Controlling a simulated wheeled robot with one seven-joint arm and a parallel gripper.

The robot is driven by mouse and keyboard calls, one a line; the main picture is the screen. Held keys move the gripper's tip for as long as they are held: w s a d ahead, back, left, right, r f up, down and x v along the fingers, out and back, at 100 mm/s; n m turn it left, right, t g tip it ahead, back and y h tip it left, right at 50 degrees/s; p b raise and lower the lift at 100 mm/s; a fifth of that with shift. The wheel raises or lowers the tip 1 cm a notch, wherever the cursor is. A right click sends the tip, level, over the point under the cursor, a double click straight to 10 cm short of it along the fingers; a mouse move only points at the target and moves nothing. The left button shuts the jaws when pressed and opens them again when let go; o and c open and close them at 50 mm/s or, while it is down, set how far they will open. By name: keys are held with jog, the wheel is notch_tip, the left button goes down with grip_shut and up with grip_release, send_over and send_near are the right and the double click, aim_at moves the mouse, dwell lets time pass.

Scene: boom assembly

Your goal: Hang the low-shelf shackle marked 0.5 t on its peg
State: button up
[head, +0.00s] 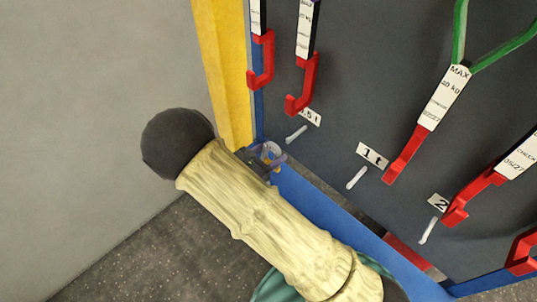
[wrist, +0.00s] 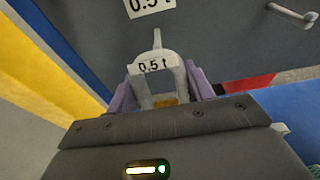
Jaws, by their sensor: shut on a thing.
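The grey shackle marked 0.5 t (wrist: 153,66) is between the purple fingers of my gripper (wrist: 160,92) in the wrist view, bow upward and label facing the camera. In the head view my gripper (head: 271,158) is low by the panel, and the shackle (head: 269,149) shows only as a small pale piece in it. The white 0.5 t peg (head: 297,134) sticks out of the dark panel, up and right of the shackle and apart from it. In the wrist view the peg (wrist: 157,38) shows just above the bow; its lower end meets the bow's outline.
The 0.5 t label (head: 311,117) is above its peg. The 1 t peg (head: 356,178) and 2 peg (head: 428,230) are to the right. Red hooks (head: 303,88) hang close above. A yellow post (head: 226,75) stands left, and a blue rail (head: 325,205) runs below.

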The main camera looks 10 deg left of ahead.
aim_at(293, 139)
jog(key=shift+r+b+x, duration=0.2)
jog(key=shift+b+x, duration=0.2)
jog(key=shift+x, duration=1.1)
jog(key=shift+r+b+x, duration=0.2)
jog(key=shift+b+x, duration=0.25)
jog(key=shift+x, duration=1)
jog(key=shift+r+b+x, duration=0.2)
jog(key=shift+b+x, duration=0.2)
jog(key=shift+x, duration=1.1)
jog(key=shift+w+d+f+b, duration=0.4)
jog(key=shift+w+f+b, duration=0.15)
jog(key=shift+w+f, duration=0.2)
jog(key=o, duration=1.3)
jog(key=shift+f, duration=0.1)
jog(key=shift+o, duration=0.2)
jog(key=v, duration=1.7)
jog(key=shift+s, duration=0.25)
